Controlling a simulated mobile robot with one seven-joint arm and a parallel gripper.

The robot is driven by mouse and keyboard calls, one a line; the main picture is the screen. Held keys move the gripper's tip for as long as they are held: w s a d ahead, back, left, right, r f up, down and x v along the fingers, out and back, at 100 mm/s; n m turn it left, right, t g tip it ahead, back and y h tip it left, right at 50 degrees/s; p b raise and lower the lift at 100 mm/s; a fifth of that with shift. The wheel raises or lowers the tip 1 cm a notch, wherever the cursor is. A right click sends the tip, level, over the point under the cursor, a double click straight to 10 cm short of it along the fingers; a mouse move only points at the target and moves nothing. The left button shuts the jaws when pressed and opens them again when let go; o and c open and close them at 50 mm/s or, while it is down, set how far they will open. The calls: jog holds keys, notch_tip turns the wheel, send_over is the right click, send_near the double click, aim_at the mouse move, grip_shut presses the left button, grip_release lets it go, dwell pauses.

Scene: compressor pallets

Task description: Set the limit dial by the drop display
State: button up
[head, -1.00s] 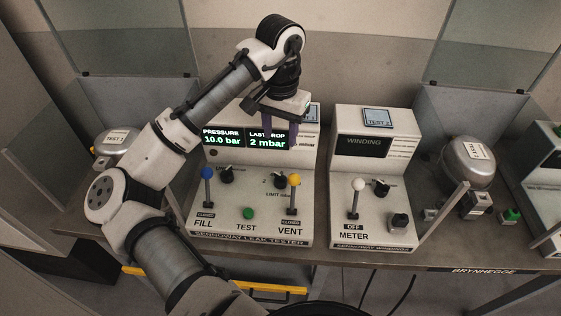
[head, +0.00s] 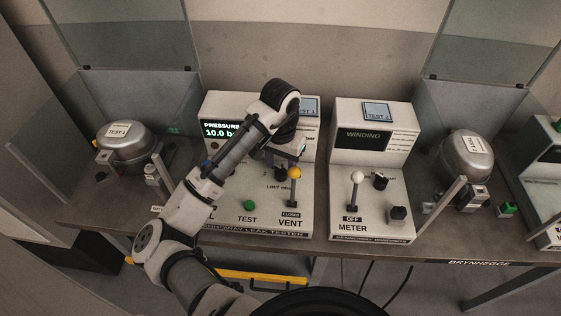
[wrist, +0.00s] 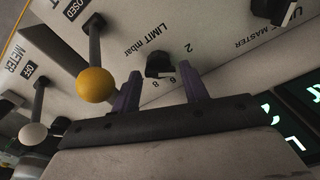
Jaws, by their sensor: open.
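The limit dial (wrist: 158,64) is a black knob on the pale panel in the wrist view, with LIMIT mbar and the figures 2, 6 and 8 around it. I cannot tell its exact setting. My gripper (wrist: 160,76) is open, its two purple fingers apart, with the dial between and just beyond the tips; no contact is clear. In the head view my gripper (head: 284,158) hangs over the leak tester (head: 262,222) and mostly hides the dial. The tester's display (head: 219,129) shows pressure 10.0; my arm covers its drop reading.
The yellow-knobbed VENT lever (head: 294,174) stands close beside the dial, also in the wrist view (wrist: 95,85). The green TEST button (head: 249,205) is to the left. The winding meter (head: 371,180) stands right. Metal compressors (head: 128,141) (head: 466,158) sit at both sides.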

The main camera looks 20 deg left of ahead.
aim_at(280, 168)
jog(key=shift+c, duration=0.4)
jog(key=c, duration=0.6)
jog(key=shift+n, duration=2.2)
jog(key=o, duration=0.7)
notch_tip(280, 168, up, 14)
jog(key=shift+f+b, duration=0.1)
jog(key=shift+b, duration=0.65)
jog(key=shift+s, duration=0.1)
